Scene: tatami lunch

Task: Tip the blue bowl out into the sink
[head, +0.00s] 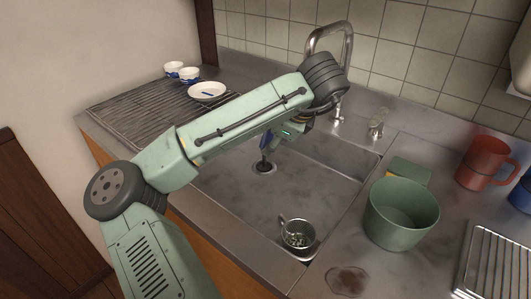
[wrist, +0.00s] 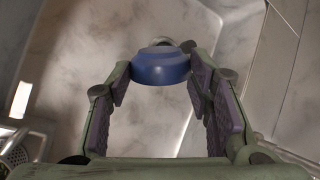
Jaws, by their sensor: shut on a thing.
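The blue bowl (wrist: 160,66) is between the fingertips of my gripper (wrist: 160,78) in the wrist view, and the gripper is shut on it. The outside of the bowl faces the camera; its inside is hidden, so I cannot tell its contents. My arm reaches across the sink and hides most of the gripper and bowl there. The bowl is over the sink area; its exact height is unclear.
The tap (head: 347,45) rises behind. A green tub (head: 392,222) and red mug (head: 484,160) stand right. A drying rack (head: 130,112) with a white plate (head: 206,94) and cups is left.

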